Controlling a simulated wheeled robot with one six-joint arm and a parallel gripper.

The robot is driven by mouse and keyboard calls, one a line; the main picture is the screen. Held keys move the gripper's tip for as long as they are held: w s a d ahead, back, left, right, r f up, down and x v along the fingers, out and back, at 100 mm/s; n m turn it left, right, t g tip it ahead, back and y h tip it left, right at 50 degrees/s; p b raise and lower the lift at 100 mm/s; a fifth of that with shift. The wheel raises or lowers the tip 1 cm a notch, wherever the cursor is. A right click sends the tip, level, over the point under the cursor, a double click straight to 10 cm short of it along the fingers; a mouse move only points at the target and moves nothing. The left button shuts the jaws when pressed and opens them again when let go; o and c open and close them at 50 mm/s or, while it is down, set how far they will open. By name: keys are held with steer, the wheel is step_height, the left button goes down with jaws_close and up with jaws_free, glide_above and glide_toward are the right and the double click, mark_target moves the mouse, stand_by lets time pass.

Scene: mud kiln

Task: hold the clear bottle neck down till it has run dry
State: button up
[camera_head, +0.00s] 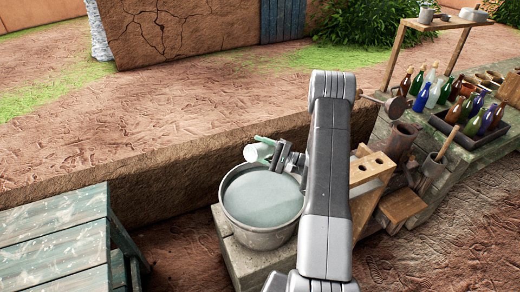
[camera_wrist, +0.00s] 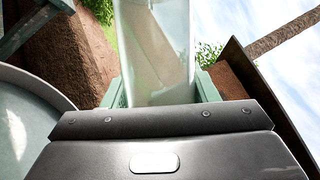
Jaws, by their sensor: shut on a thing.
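My gripper (camera_head: 266,152) is shut on the clear bottle (camera_head: 256,152), just above the far rim of a grey basin (camera_head: 233,222) full of pale water. In the head view the bottle shows as a short whitish cylinder between green fingers and looks roughly on its side. In the wrist view the clear bottle (camera_wrist: 158,45) stands between the green fingers of my gripper (camera_wrist: 160,92) and runs out of the top edge. Its neck cannot be made out. No stream shows, and I cannot tell whether liquid is inside. The basin rim (camera_wrist: 40,85) is at the left there.
A wooden block with holes (camera_head: 371,165) and clay pots (camera_head: 400,140) stand right of my arm. A dark tray (camera_head: 440,124) of coloured bottles is on the bench at right. A mud wall (camera_head: 150,170) runs behind the basin. A green table (camera_head: 55,240) is at left.

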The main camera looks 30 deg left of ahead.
stand_by(0.3)
steer(key=m, duration=0.2)
steer(key=m+t+y, duration=0.1)
steer(key=m, duration=0.2)
steer(key=shift+t, duration=0.3)
steer(key=m+t+y, duration=0.1)
steer(key=m+t, duration=0.1)
steer(key=m, duration=0.3)
stand_by(3.8)
steer(key=shift+f+n+g+b, duration=0.25)
steer(key=shift+n+g+b, duration=0.15)
steer(key=shift+n+b, duration=0.75)
steer(key=n+g+b, duration=0.1)
steer(key=n, duration=0.1)
steer(key=n+g+h+b, duration=0.1)
steer(key=n+b, duration=0.1)
steer(key=n, duration=0.2)
steer(key=n+h, duration=0.1)
steer(key=shift+r+n+g+b, duration=0.25)
steer(key=shift+n+g+b, duration=0.1)
steer(key=shift+g+b, duration=0.05)
